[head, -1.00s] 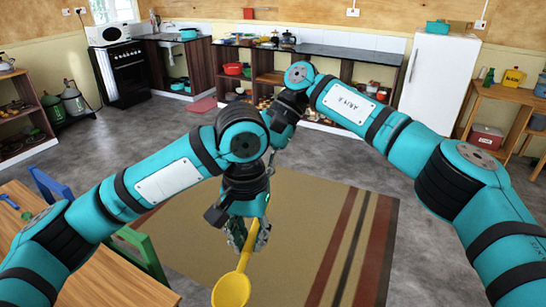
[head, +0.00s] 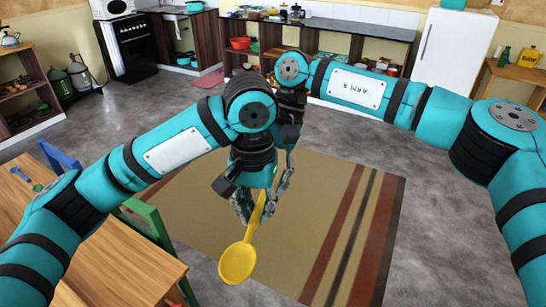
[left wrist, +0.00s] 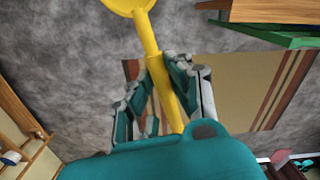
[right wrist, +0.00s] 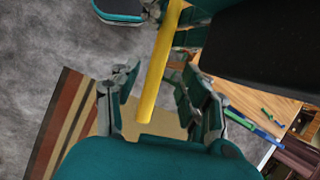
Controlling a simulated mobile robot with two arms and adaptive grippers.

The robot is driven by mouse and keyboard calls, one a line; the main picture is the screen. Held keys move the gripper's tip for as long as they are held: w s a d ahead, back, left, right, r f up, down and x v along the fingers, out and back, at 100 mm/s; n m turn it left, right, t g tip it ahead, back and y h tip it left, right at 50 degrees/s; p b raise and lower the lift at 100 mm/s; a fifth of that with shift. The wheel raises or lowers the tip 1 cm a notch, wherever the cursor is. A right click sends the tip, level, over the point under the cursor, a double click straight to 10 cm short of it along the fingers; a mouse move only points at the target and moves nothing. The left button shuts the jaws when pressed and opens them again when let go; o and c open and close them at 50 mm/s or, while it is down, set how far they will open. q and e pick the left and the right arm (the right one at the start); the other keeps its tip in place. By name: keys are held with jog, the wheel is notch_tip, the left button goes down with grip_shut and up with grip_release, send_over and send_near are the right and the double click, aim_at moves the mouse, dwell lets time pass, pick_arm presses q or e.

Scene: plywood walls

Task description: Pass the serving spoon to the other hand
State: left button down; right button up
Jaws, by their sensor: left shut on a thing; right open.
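The yellow serving spoon (head: 238,262) hangs bowl-down, tilted, in the head view. My left gripper (head: 254,212) is shut on its handle, and the left wrist view shows the handle (left wrist: 159,70) between those fingers (left wrist: 158,95). My right gripper (head: 284,178) is close beside and behind the left one, partly hidden by it. In the right wrist view its fingers (right wrist: 160,100) are open on both sides of the free handle end (right wrist: 155,80), with gaps. I cannot tell any contact there.
A wooden table (head: 120,255) with a green chair (head: 148,225) and a blue chair (head: 60,157) is at the left. A striped rug (head: 325,215) lies below the grippers. Kitchen counters (head: 340,56) and a white fridge (head: 452,50) stand at the back, with open floor between.

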aim_at(256, 212)
jog(key=shift+x, duration=0.9)
grip_shut()
pick_arm(q)
jog(key=c, duration=1.2)
grip_release()
jog(key=shift+o, duration=0.2)
notch_tip(256, 212, up, 12)
